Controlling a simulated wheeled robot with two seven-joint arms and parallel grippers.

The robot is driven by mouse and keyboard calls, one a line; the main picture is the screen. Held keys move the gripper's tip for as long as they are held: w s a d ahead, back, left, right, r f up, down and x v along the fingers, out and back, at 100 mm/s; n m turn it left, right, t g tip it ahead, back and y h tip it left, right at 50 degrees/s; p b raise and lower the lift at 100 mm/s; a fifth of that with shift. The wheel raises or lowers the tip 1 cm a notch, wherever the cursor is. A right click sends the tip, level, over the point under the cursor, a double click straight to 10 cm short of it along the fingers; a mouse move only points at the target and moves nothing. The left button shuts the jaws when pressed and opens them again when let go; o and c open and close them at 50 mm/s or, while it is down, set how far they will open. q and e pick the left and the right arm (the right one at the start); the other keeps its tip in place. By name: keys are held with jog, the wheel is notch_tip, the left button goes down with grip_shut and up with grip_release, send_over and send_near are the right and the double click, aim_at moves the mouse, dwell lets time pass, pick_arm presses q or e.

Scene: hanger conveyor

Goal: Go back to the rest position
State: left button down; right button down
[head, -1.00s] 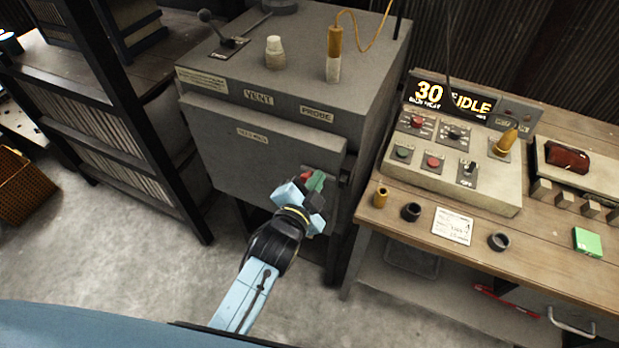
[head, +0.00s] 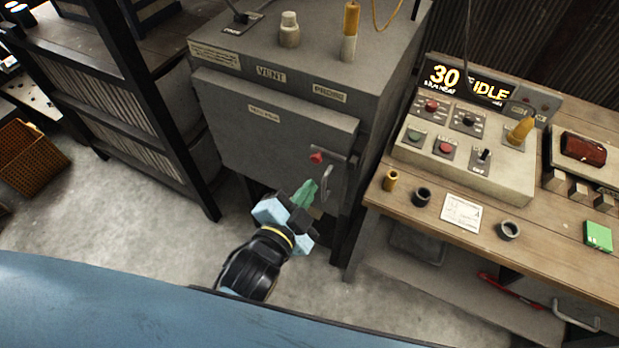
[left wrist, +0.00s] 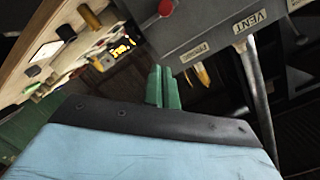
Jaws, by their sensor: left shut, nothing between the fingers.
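My left gripper (head: 308,193) is in the lower middle of the head view, in front of the grey cabinet's door (head: 275,130). Its green fingers are shut together and empty, apart from the door. In the left wrist view the green fingers (left wrist: 162,88) are side by side, with nothing between them. The red knob (head: 317,157) and the curved metal handle (head: 327,178) on the door are just above and right of the fingertips. The door looks closed. My right gripper is not in view.
A wooden bench (head: 400,209) stands at the right with a control panel (head: 460,165) reading 30 and IDLE, small cups and a green block (head: 598,236). A black rack (head: 150,100) and a woven basket (head: 30,158) are at the left. The floor between is clear.

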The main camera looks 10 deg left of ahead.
pick_arm(q)
jog(key=s+a+f+n+g+b, duration=0.1)
jog(key=s+f+g+b, duration=0.15)
jog(key=f, duration=0.95)
jog(key=s+a+f+n+g+y+b, duration=0.15)
jog(key=s+f, duration=0.25)
jog(key=f, duration=0.7)
jog(key=s+a+f+n+g+h+b, duration=0.1)
jog(key=s+f+g+b, duration=0.2)
jog(key=f, duration=0.9)
jog(key=s+a+f+n+g+y+b, duration=0.1)
jog(key=s+a+f+n+g+b, duration=0.1)
jog(key=s+a+f, duration=0.4)
jog(key=s+a+f+n+g+y+b, duration=0.2)
jog(key=s+a+f+g, duration=0.3)
jog(key=s+f, duration=0.9)
jog(key=s+a+n, duration=0.1)
jog(key=s, duration=0.3)
jog(key=shift+s+a+f+n+g, duration=0.2)
jog(key=shift+f+n+g, duration=0.1)
jog(key=shift+f+n, duration=0.1)
